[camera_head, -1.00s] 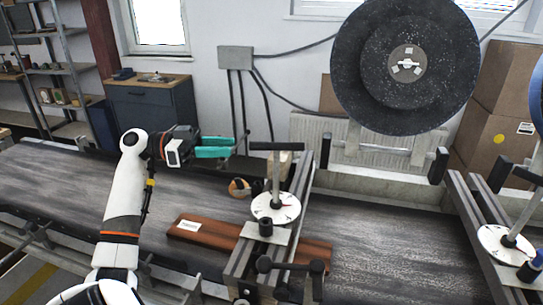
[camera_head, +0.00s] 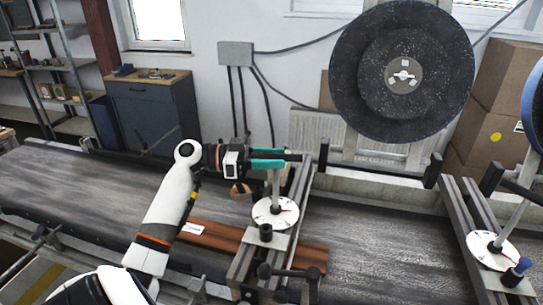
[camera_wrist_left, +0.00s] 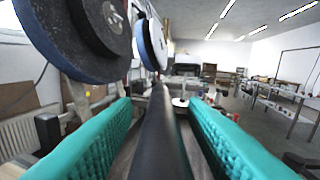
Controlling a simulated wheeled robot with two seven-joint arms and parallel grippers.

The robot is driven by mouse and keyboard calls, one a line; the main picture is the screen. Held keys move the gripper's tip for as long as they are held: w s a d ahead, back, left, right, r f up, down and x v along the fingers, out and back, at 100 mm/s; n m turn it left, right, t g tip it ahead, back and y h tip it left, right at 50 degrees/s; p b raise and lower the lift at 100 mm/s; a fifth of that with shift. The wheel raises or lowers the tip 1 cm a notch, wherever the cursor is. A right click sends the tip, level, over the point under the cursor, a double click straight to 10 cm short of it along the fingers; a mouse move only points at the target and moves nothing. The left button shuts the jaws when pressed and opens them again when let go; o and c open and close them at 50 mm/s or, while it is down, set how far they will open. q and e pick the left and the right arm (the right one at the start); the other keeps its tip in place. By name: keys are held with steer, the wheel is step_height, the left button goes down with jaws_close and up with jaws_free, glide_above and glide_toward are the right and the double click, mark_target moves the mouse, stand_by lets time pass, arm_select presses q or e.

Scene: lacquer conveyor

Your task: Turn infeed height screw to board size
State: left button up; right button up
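The infeed height screw (camera_head: 276,188) stands upright on a gantry over the conveyor. It has a black T-handle bar and a white round dial (camera_head: 264,217) with a red mark at its foot. My left gripper (camera_head: 268,158) is at the handle, its teal fingers level with the bar. In the left wrist view the black handle bar (camera_wrist_left: 160,135) runs between the two fingers, with gaps on both sides, so the gripper is open around it. A red-brown board (camera_head: 222,235) with a white label lies on the belt, partly under the gantry. My right gripper is not in view.
A second screw with a dial (camera_head: 485,246) stands on a gantry at right. A large dark disc (camera_head: 402,72) stands behind the conveyor. The dark belt (camera_head: 375,245) is bare between the gantries.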

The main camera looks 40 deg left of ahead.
arm_select(q)
steer(key=shift+c, duration=0.4)
jaws_close()
